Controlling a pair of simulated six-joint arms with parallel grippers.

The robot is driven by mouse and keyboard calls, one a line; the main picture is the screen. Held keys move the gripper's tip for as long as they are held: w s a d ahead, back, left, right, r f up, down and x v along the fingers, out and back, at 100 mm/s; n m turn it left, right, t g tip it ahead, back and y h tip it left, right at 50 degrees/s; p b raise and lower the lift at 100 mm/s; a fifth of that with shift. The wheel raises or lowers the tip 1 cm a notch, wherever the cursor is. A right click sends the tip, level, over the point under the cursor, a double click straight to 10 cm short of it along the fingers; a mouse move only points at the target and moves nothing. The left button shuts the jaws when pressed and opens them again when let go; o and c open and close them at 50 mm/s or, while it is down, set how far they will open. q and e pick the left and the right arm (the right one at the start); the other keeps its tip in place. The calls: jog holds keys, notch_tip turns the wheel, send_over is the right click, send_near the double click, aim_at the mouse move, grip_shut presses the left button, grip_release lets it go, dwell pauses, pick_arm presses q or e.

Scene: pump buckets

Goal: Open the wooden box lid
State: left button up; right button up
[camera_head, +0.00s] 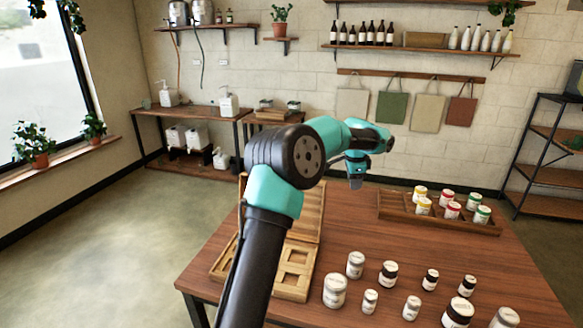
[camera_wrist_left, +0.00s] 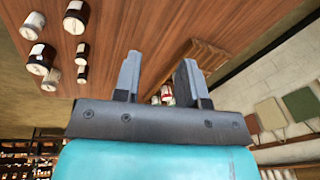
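The wooden box (camera_head: 291,284) sits at the left end of the table, with square compartments in its near part. Its slatted wooden lid (camera_head: 311,212) stands raised at the back of the box, so the inside shows. My left arm crosses in front and hides the middle of the box and part of the lid. My left gripper (camera_head: 357,170) is beyond and to the right of the lid, above the table and apart from the box. In the left wrist view its two fingers (camera_wrist_left: 158,78) are spread with nothing held between them. My right gripper is not in view.
Several white and dark-capped jars (camera_head: 355,265) stand on the front right of the table (camera_head: 350,215). A wooden tray (camera_head: 400,207) with colour-labelled jars stands at the back right. The tabletop between the box and this tray is clear.

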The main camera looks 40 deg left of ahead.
pick_arm(q)
jog(key=s+a+r+m, duration=0.1)
jog(key=s+a+r, duration=0.2)
jog(key=a+r, duration=0.2)
jog(key=s+a+r+m, duration=0.1)
jog(key=s+a+r, duration=0.3)
jog(key=a, duration=0.6)
jog(key=s+a+r+m+t+y, duration=0.1)
jog(key=s+a+r, duration=0.2)
jog(key=a+r, duration=0.3)
jog(key=shift+s+a, duration=0.25)
jog(key=shift+a, duration=0.5)
jog(key=shift+f, duration=0.1)
jog(key=x, duration=1.7)
jog(key=shift+a+f, duration=0.1)
jog(key=shift+a, duration=0.15)
jog(key=shift+c, duration=0.3)
grip_shut()
